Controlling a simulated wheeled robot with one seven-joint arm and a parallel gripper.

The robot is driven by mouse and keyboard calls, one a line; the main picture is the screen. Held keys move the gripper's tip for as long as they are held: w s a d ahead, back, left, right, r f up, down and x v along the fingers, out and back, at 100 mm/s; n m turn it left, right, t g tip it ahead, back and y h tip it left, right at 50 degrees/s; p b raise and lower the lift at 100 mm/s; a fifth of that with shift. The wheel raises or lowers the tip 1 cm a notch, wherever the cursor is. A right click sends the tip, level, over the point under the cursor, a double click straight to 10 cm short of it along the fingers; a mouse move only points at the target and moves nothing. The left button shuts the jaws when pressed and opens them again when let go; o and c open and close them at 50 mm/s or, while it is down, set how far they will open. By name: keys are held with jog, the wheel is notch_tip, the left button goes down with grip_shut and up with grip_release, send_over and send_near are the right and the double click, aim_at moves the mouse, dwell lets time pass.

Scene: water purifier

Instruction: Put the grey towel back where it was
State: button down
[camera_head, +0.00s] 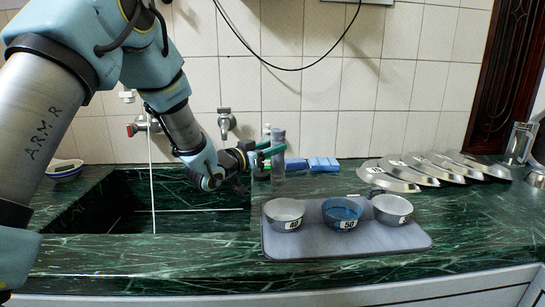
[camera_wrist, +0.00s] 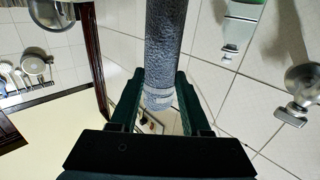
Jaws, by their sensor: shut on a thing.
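The towel sticks out above and below the green fingers. Its lower end is close to the counter behind the sink's right edge; I cannot tell whether it touches. In the wrist view the rough grey roll (camera_wrist: 164,45) lies between the two dark fingers of my gripper (camera_wrist: 161,92), with a pale band near its end.
A grey mat (camera_head: 350,247) holds three numbered metal bowls (camera_head: 341,213). A blue folded item (camera_head: 323,164) lies just right of the towel. Several metal lids (camera_head: 388,178) lie at the right. The dark sink (camera_head: 185,220) is at left, with taps (camera_head: 226,121) on the wall.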

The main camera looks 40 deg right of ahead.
notch_tip(320, 180, down, 3)
jog(key=shift+r, duration=0.15)
jog(key=shift+c, duration=1.8)
grip_release()
jog(key=s+a+b, duration=0.1)
jog(key=a+b, duration=0.1)
jog(key=a, duration=1)
